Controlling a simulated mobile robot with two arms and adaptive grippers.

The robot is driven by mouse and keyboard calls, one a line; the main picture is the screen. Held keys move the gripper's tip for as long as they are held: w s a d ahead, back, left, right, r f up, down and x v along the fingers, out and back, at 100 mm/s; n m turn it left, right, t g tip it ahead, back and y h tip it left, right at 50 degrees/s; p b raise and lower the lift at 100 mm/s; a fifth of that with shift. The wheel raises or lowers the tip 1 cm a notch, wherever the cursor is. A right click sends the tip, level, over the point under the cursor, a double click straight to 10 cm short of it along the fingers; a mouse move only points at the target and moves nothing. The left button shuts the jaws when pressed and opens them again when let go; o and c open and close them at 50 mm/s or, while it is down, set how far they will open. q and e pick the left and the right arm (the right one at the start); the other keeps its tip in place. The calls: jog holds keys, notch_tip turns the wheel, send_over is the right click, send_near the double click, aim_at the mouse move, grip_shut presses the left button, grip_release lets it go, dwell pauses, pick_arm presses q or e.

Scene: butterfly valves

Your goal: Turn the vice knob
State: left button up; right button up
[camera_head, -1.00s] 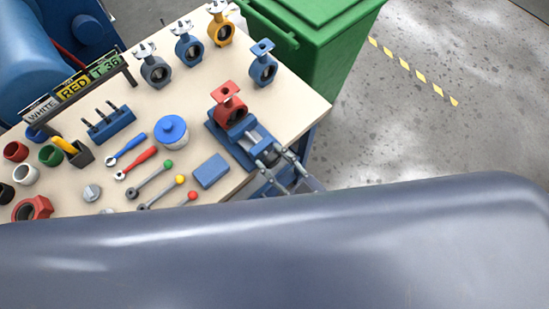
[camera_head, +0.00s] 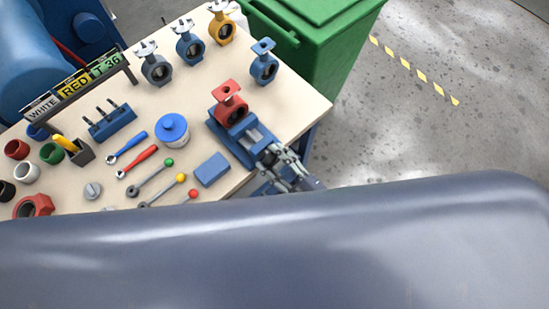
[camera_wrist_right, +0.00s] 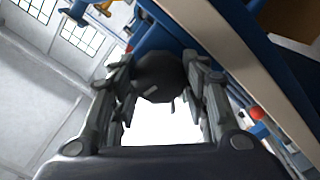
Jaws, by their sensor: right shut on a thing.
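The blue vice (camera_head: 240,135) sits at the table's right front edge and holds a red butterfly valve (camera_head: 230,102) upright in its jaws. The vice knob (camera_wrist_right: 158,77) is a dark round piece at the vice's front end in the right wrist view. My right gripper (camera_head: 272,157) is at that end of the vice. In the wrist view my right gripper (camera_wrist_right: 162,88) has its two fingers on either side of the knob, shut on it. My left gripper does not show.
The wooden table (camera_head: 300,102) carries several other valves at the back. A blue block (camera_head: 211,170), a round blue-lidded pot (camera_head: 172,130) and several hand tools lie left of the vice. A green bin (camera_head: 320,45) stands behind the table. The floor at the right is clear.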

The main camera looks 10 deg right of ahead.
jog(key=shift+f, duration=0.15)
jog(key=o, duration=1.1)
jog(key=v, duration=1.2)
